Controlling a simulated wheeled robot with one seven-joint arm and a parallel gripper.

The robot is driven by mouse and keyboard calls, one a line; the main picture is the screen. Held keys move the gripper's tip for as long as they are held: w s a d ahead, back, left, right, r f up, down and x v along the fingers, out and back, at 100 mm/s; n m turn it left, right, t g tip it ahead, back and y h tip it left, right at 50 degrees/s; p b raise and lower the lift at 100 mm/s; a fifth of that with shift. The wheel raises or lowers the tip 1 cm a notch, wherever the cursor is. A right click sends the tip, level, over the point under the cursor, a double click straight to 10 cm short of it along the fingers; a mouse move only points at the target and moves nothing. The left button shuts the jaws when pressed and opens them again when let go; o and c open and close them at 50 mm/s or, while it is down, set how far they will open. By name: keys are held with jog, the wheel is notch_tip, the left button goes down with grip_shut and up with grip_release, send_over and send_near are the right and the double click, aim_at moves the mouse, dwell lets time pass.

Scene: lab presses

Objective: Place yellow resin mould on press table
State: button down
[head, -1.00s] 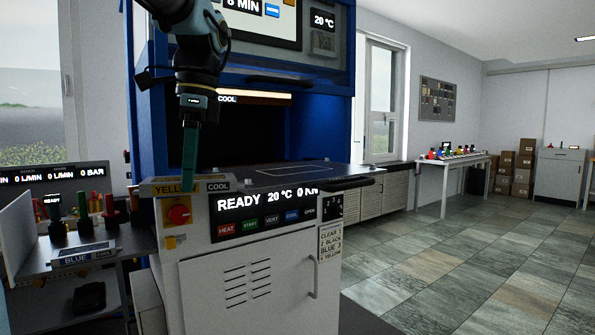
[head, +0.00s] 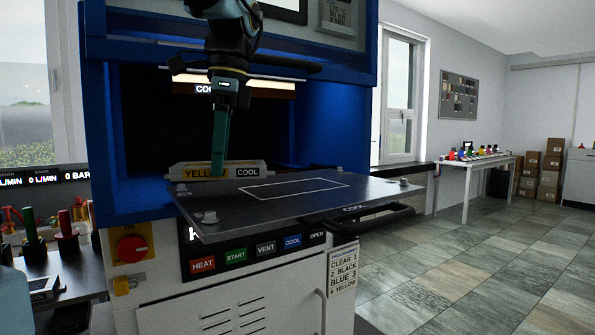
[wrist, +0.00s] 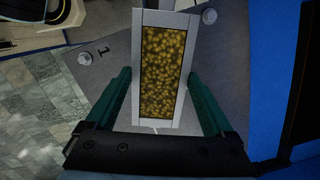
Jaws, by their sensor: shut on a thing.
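The yellow resin mould (head: 252,170) is a pale rectangular frame labelled YELLOW and COOL. In the wrist view the mould (wrist: 162,72) is filled with yellow granules. My gripper (head: 218,160) is shut on it, with a teal finger on each side in the wrist view (wrist: 160,80). The press table (head: 300,212) is a dark flat plate with a white rectangle outline and corner bolts. The mould is over the table's back left part, left of and behind the outline in the head view. I cannot tell whether it touches the plate.
The blue press frame (head: 335,120) stands around the dark opening behind the plate. Control buttons (head: 235,256) sit below the plate. A side bench (head: 70,265) with colored-handled tools is at left.

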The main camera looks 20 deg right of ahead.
jog(key=p, duration=0.4)
send_over(294, 187)
jog(key=shift+s+a+r, duration=0.1)
jog(key=shift+a, duration=0.05)
jog(key=f, duration=0.2)
jog(key=shift+d+f+p, duration=0.3)
jog(key=shift+d, duration=0.05)
jog(key=shift+f, duration=0.5)
jog(key=shift+f, duration=0.2)
grip_release()
